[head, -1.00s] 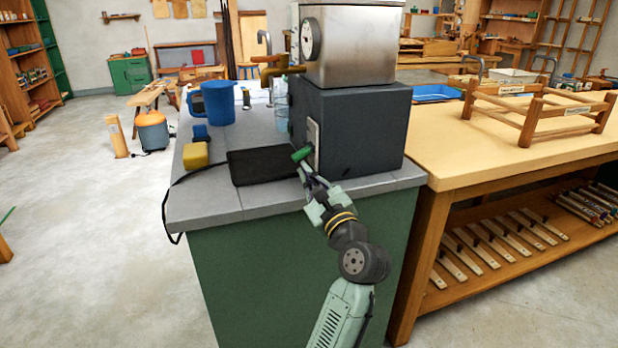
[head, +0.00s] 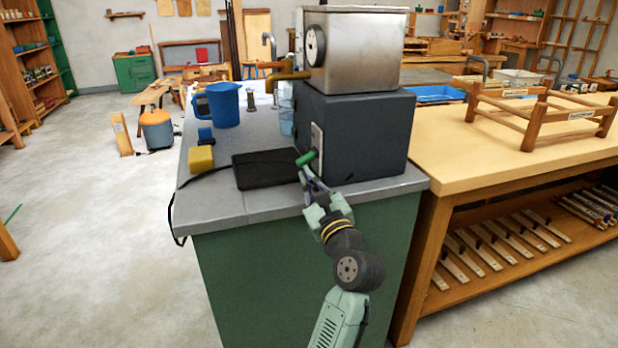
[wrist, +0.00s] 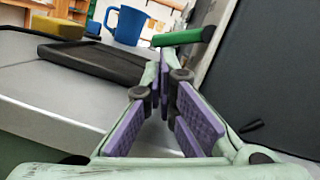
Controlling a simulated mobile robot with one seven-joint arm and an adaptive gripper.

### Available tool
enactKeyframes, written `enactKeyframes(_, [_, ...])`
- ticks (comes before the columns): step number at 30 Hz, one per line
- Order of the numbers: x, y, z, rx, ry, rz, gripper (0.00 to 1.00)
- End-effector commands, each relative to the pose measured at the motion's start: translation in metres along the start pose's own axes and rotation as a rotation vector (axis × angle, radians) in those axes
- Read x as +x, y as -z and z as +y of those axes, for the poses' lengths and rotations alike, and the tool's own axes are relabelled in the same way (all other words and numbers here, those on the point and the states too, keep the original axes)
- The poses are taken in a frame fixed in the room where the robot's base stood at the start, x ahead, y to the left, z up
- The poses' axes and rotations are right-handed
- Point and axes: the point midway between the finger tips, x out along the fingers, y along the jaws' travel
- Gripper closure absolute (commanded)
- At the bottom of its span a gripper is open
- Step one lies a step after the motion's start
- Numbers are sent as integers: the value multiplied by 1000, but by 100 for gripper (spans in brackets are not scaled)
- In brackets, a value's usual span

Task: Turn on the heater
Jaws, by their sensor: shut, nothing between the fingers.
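The heater is a dark grey box (head: 365,130) on the grey counter, with a metal tank (head: 365,50) on top that carries a round dial (head: 315,45). A green handle (head: 306,158) sticks out from a pale plate (head: 317,140) on the box's left face. It also shows in the wrist view as a green bar (wrist: 183,37). My gripper (head: 306,172) is shut and empty just below the handle. In the wrist view its fingertips (wrist: 165,68) come together below the green bar. I cannot tell whether they touch it.
A black tray (head: 262,169) lies left of the handle. A yellow block (head: 201,159), a blue block (head: 205,136) and a blue jug (head: 222,104) stand along the counter's left side. A brass spout (head: 285,78) juts out above. A wooden workbench (head: 450,170) adjoins at right.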

Motion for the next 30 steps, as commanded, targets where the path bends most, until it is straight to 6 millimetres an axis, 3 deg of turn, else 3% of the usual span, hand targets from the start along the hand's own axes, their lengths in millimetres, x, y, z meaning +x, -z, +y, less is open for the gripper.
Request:
enactKeyframes(10, [2,-9,4,105,26,1,100])
enactKeyframes(26, [8,-33,12,101,25,1,100])
enactKeyframes(30, [7,-28,14,101,26,0,100])
